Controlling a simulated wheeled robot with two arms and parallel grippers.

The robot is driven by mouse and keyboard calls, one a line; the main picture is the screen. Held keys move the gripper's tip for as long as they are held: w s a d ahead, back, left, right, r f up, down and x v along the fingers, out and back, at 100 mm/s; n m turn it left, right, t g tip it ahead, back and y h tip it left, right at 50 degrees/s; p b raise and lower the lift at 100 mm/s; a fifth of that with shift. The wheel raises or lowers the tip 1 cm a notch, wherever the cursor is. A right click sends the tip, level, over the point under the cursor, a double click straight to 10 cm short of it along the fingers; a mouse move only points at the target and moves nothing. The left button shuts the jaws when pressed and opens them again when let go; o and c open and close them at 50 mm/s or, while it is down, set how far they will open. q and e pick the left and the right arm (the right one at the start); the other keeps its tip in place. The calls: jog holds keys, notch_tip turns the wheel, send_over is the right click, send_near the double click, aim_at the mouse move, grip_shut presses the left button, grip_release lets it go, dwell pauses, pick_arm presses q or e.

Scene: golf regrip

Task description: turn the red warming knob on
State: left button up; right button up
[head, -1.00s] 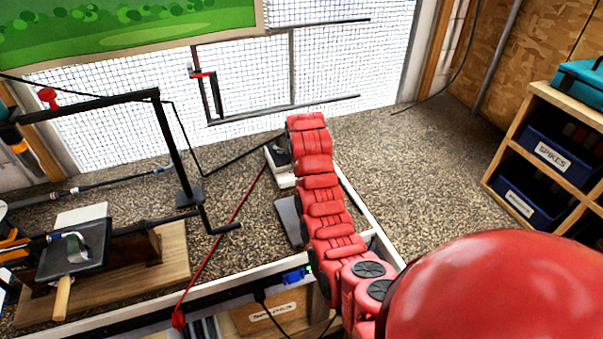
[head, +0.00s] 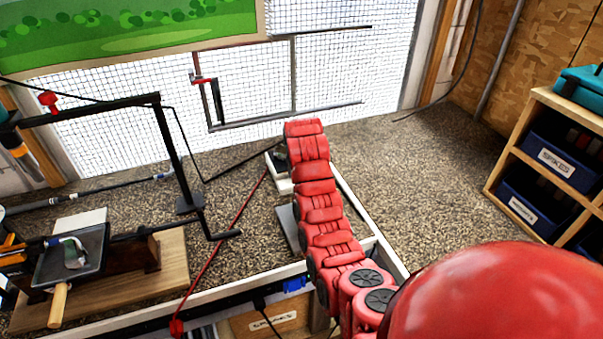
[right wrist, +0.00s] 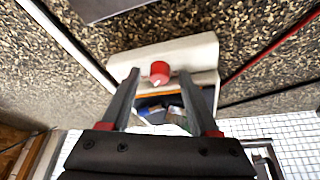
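The red warming knob (right wrist: 159,72) sits on a white unit (right wrist: 190,52) in the right wrist view. A pale pointer mark shows on its face. My right gripper (right wrist: 159,82) is open, with one finger on each side of the knob in the picture. I cannot tell whether either finger touches it. The arm hides the knob and the gripper there. My left gripper is not in view.
A golf club clamp on a wooden board (head: 172,270) stands at the left, with a tray (head: 95,250) on it. A red cord (head: 222,232) runs near the unit. Shelves with blue bins (head: 548,172) stand at the right. Pebbled floor between is clear.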

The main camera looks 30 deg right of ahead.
jog(key=shift+r, duration=0.1)
jog(key=shift+s+a+r, duration=0.1)
jog(key=shift+r, duration=0.2)
jog(key=p+v, duration=1)
jog(key=v, duration=0.6)
jog(key=shift+r+p, duration=0.3)
jog(key=shift+p, duration=0.05)
jog(key=shift+f, duration=0.1)
